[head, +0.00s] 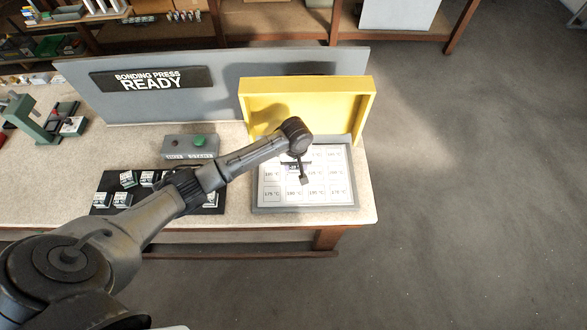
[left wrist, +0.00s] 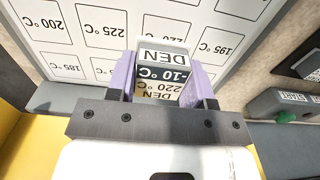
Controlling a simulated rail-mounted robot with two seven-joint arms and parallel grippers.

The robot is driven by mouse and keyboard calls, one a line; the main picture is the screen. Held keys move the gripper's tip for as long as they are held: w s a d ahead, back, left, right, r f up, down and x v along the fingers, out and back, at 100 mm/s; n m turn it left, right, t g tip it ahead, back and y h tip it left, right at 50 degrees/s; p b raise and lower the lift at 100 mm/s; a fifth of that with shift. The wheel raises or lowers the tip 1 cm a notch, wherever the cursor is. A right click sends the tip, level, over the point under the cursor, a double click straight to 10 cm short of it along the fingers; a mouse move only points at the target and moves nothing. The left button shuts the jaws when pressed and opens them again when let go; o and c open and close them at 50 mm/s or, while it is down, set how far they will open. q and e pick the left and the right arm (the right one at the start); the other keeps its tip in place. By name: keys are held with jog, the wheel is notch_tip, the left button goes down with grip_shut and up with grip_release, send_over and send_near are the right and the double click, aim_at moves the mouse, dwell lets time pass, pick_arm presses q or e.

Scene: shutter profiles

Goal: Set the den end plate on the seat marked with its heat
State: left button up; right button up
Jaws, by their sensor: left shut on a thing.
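My left gripper (left wrist: 163,70) is shut on the den end plate (left wrist: 163,82), a small block with a white face reading DEN, a dark band reading -10 °C and a cream band reading 220 °C DEN. In the head view this gripper (head: 302,172) hangs over the seat board (head: 262,208), a grey-framed panel of white cells marked with temperatures. In the left wrist view the seat board (left wrist: 88,60) shows cells such as 200, 225, 220, 195 and 185 °C around the plate. The gap between plate and board cannot be judged. My right gripper is not in view.
A yellow hood (head: 305,88) stands behind the seat board. A dark tray (head: 100,208) with several labelled blocks lies left, partly behind my arm. A grey STOP/START box (head: 175,146) sits between. A grey panel with a READY sign (head: 150,79) stands at the back.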

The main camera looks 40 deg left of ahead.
aim_at(293, 170)
pick_arm(q)
jog(key=shift+a+f, duration=0.25)
jog(key=shift+a, duration=0.15)
jog(key=shift+f, duration=2)
jog(key=shift+f, duration=0.15)
jog(key=o, duration=0.9)
